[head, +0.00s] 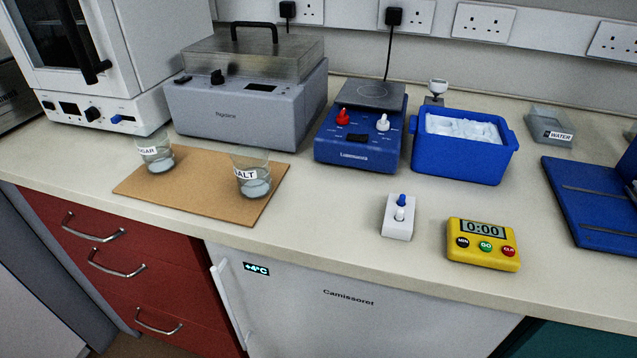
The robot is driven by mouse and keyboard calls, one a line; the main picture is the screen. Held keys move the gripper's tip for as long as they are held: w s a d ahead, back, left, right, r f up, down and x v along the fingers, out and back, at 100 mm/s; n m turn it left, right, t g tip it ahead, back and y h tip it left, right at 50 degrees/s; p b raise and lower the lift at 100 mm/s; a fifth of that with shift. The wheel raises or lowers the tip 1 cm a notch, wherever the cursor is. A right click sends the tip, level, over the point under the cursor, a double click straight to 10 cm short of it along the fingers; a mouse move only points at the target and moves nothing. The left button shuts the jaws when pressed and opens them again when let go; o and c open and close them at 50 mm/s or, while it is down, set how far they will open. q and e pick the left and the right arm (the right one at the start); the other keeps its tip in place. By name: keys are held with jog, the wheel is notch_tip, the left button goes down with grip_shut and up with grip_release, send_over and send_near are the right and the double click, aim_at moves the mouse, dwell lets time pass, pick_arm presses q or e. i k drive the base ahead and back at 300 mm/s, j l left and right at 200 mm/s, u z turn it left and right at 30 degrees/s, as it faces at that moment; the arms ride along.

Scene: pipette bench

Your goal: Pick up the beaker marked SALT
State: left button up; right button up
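The beaker marked SALT (253,176) is a clear glass beaker with a white label. It stands upright on the right part of a brown board (201,195) near the bench's front edge. A second clear beaker (155,155) stands at the board's left; the visible part of its label reads "GAR". Both beakers hold a little pale content at the bottom. Neither of my grippers shows in the head view.
Behind the board is a grey water bath (245,110). Right of it are a blue hotplate (358,140), a blue ice bucket (462,150), a small white switch box (398,218), a yellow timer (483,246) and a WATER container (550,128). Bare bench lies between board and switch box.

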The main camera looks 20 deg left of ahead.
aim_at(251, 161)
jog(key=j+z, duration=0.2)
jog(key=j, duration=0.2)
jog(key=k+j+z, duration=0.15)
jog(key=j, duration=0.25)
jog(key=k+j+z, duration=0.2)
jog(key=j, duration=0.2)
jog(key=i, duration=0.1)
